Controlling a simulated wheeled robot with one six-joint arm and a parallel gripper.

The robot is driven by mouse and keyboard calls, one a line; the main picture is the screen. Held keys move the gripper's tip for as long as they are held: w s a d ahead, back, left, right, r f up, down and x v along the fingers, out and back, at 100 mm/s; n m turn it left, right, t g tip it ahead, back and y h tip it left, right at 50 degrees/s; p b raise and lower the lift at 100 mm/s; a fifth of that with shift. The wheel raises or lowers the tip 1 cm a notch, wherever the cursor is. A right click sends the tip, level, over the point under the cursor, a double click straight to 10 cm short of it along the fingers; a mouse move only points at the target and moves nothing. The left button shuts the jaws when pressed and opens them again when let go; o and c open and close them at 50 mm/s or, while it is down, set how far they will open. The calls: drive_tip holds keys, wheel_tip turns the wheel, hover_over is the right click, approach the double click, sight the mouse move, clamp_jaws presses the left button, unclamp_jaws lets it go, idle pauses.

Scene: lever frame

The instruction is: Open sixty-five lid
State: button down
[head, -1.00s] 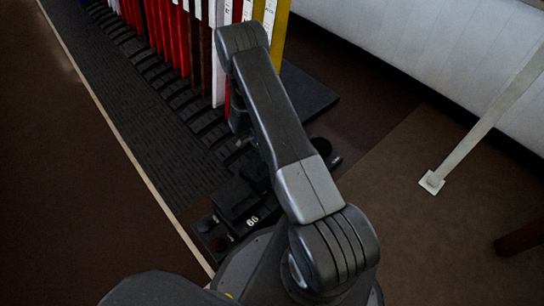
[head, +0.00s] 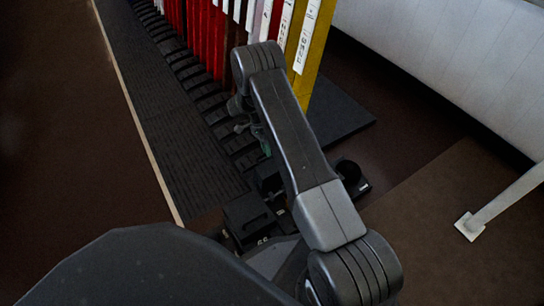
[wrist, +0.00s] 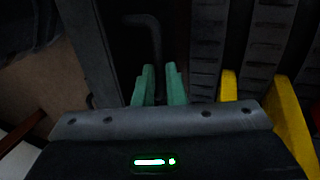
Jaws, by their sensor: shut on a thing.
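My gripper (wrist: 160,82) has two green fingers, close together in the wrist view. They are shut on a thin dark bent handle (wrist: 152,35), though the contact itself is too dark to see clearly. In the head view my arm hides much of this area, and a little green (head: 263,140) shows beside it. A black lidded box (head: 246,213) sits low by my base, with a small pale label (head: 262,240) partly covered and not readable. I cannot tell which lid is number sixty-five, or whether it is raised.
A row of red, white and yellow levers (head: 318,45) stands behind my arm. Ribbed dark matting (head: 165,115) runs along the left. Two yellow pieces (wrist: 290,115) stand close to the right of my gripper. Brown floor (head: 80,170) is clear at left; a pale post (head: 505,205) stands at right.

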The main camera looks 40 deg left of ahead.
drive_tip(key=shift+w+a+f+g+h+b, duration=0.25)
drive_tip(key=shift+a+f+h+b, duration=0.2)
drive_tip(key=shift+a+f+b, duration=0.15)
drive_tip(key=shift+w+a+f+g+h+b, duration=0.15)
drive_tip(key=shift+w+a+f+h+b, duration=0.1)
drive_tip(key=shift+a+f+h+b, duration=0.3)
drive_tip(key=shift+w+a+f+g+h+b, duration=0.25)
drive_tip(key=shift+a+f+b, duration=0.25)
drive_tip(key=shift+a+f, duration=0.25)
drive_tip(key=c, duration=1.5)
unclamp_jaws()
drive_tip(key=shift+a+r, duration=0.1)
drive_tip(key=shift+r, duration=0.05)
drive_tip(key=shift+w+r, duration=0.1)
drive_tip(key=shift+p+v, duration=0.8)
drive_tip(key=shift+v, duration=2.8)
drive_tip(key=shift+a, duration=0.15)
drive_tip(key=shift+c, duration=0.3)
